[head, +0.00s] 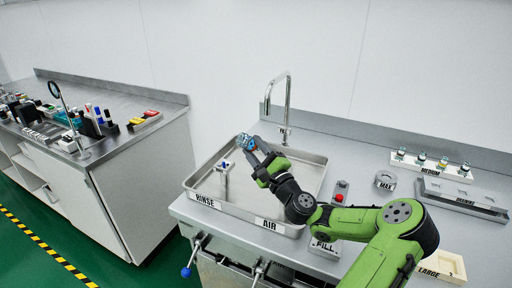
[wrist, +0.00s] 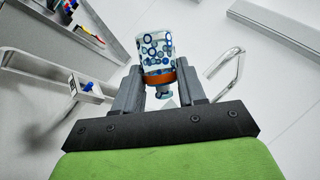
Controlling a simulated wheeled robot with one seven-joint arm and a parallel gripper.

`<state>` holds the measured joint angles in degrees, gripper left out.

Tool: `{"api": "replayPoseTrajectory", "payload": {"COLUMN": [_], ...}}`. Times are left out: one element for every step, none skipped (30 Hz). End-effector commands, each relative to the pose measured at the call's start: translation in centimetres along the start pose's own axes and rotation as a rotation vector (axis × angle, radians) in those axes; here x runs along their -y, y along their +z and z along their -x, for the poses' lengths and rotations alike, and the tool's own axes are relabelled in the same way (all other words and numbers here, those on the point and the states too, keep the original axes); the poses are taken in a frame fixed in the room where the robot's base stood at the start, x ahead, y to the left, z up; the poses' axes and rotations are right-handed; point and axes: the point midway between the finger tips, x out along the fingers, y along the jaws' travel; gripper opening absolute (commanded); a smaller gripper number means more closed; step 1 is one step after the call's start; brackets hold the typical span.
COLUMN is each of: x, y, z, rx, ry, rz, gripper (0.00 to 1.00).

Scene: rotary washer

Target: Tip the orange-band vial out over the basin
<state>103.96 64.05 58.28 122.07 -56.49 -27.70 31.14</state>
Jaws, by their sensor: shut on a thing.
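The orange-band vial (wrist: 157,52) is clear with blue ring marks, and its orange band (wrist: 160,77) lies near the narrow neck end. My gripper (wrist: 155,85) is shut on it around the band, with the neck end between the fingers towards the palm. In the head view the vial (head: 244,141) is small at the tip of my gripper (head: 252,148), above the back left part of the steel basin (head: 310,184). Its exact tilt and its contents cannot be told. The basin front carries RINSE and AIR labels.
A small post with a blue-marked top (head: 225,166) stands in the basin's left part. A tall faucet (head: 288,105) rises behind the basin. A rack of several vials (head: 430,164) and a red button (head: 339,197) are at right. A cluttered bench (head: 100,110) stands left.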

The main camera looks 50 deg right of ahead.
Motion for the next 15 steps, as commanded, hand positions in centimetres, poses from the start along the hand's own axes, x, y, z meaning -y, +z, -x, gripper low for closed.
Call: {"api": "replayPoseTrajectory", "payload": {"x": [0.0,0.0,-0.01,-0.01,-0.01,-0.01,-0.01,-0.01,-0.01,0.0,0.01,0.1,0.22,0.42,0.64], "y": [0.0,0.0,0.0,0.0,0.0,0.0,0.0,0.0,0.0,0.0,0.0,0.05,0.12,0.2,0.33], "z": [0.0,0.0,0.0,0.0,0.0,0.0,0.0,0.0,0.0,0.0,-0.01,-0.04,-0.09,-0.15,-0.23], "rx": [0.0,0.0,0.0,0.001,0.001,0.001,0.001,0.001,0.001,0.001,0.001,0.003,0.007,0.012,0.022], "ry": [0.0,0.0,0.001,0.001,0.001,0.001,0.002,0.002,0.002,0.002,0.003,0.01,0.023,0.042,0.077], "rz": [0.001,0.002,0.003,0.004,0.004,0.005,0.005,0.006,0.006,0.006,0.009,0.028,0.061,0.111,0.197], "gripper": [0.1,0.1,0.1,0.1,0.1,0.1,0.1,0.1,0.1,0.1,0.1,0.1,0.1,0.1,0.1]}}
